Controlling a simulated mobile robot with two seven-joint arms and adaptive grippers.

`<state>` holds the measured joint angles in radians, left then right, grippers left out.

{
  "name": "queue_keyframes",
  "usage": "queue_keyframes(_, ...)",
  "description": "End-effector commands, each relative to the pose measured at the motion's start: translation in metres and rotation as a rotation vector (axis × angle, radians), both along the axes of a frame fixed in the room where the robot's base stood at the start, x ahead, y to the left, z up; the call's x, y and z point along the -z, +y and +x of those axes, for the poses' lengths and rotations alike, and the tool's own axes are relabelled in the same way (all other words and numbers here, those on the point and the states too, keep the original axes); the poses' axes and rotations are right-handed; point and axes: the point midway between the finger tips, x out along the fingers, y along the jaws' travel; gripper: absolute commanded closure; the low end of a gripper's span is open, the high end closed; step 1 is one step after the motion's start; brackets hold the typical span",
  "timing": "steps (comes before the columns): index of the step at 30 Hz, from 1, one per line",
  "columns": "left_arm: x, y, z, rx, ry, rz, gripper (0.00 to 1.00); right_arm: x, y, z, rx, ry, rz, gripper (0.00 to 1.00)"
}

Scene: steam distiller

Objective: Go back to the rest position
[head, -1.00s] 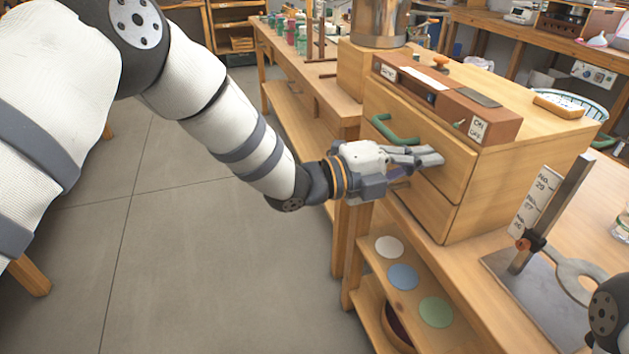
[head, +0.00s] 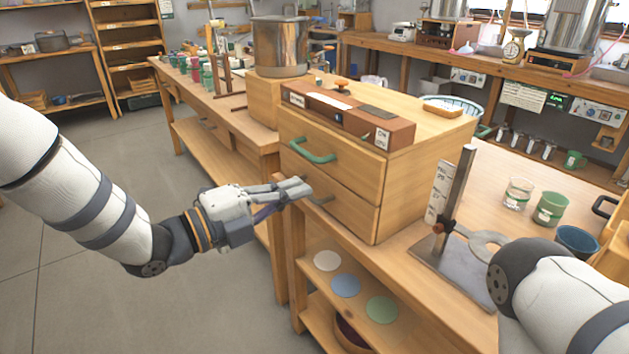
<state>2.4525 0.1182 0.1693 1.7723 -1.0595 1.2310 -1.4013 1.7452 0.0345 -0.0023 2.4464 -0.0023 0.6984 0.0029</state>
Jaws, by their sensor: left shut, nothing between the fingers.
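My left gripper (head: 292,190) is shut and empty. Whether the fingertips touch the drawer front I cannot tell. The upper drawer has a green handle (head: 312,152), above the fingers. Both drawers look closed. My right arm shows at the lower right, but its gripper is out of view.
A metal stand with a ring (head: 455,230) stands right of the box. A glass jar (head: 518,194), a green cup (head: 550,208) and a blue cup (head: 577,241) sit behind it. A metal pot (head: 280,48) is at the back. Open floor (head: 90,290) lies left.

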Motion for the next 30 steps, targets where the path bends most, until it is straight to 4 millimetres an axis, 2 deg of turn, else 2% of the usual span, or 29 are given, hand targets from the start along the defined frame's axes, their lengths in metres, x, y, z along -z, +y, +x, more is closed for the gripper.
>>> queue_keyframes(3, -0.001, 0.02, -0.013, -0.002, -0.001, -0.001, 1.0, -0.002, 0.0, 0.002, 0.001, -0.005, -0.001, 0.6)
queue_keyframes(8, 0.008, 0.032, -0.022, -0.015, 0.045, -0.007, 1.0, -0.003, 0.0, 0.003, 0.0, -0.009, 0.0, 0.6)
queue_keyframes(11, 0.056, 0.043, -0.037, -0.116, 0.318, -0.052, 1.0, -0.009, 0.0, 0.008, 0.0, -0.025, 0.0, 0.6)
queue_keyframes(13, 0.11, 0.058, -0.062, -0.256, 0.63, -0.106, 1.0, -0.015, 0.0, 0.013, 0.001, -0.044, 0.0, 0.6)
queue_keyframes(15, 0.165, 0.078, -0.101, -0.433, 0.947, -0.165, 1.0, -0.021, 0.0, 0.019, 0.002, -0.062, 0.0, 0.6)
queue_keyframes(17, 0.205, 0.095, -0.143, -0.598, 1.191, -0.211, 1.0, -0.025, 0.0, 0.023, 0.002, -0.077, 0.001, 0.6)
queue_keyframes(18, 0.227, 0.107, -0.174, -0.719, 1.34, -0.241, 1.0, -0.028, 0.0, 0.026, 0.002, -0.087, 0.0, 0.6)
queue_keyframes(20, 0.254, 0.125, -0.225, -0.912, 1.54, -0.281, 1.0, -0.032, 0.0, 0.03, 0.003, -0.101, 0.0, 0.6)
queue_keyframes(21, 0.267, 0.137, -0.261, -1.05, 1.658, -0.305, 1.0, -0.035, 0.0, 0.033, 0.003, -0.111, 0.0, 0.6)
queue_keyframes(23, 0.279, 0.154, -0.315, -1.265, 1.804, -0.339, 1.0, -0.039, 0.0, 0.037, 0.003, -0.125, 0.0, 0.6)
queue_keyframes(24, 0.283, 0.165, -0.348, -1.407, 1.877, -0.357, 1.0, -0.041, 0.0, 0.039, 0.003, -0.133, 0.0, 0.6)
queue_keyframes(27, 0.282, 0.186, -0.417, -1.723, 1.984, -0.393, 1.0, -0.046, 0.0, 0.044, 0.003, -0.149, 0.001, 0.6)
queue_keyframes(30, 0.275, 0.199, -0.46, -1.94, 2.017, -0.416, 1.0, -0.048, 0.0, 0.046, 0.004, -0.157, 0.001, 0.6)
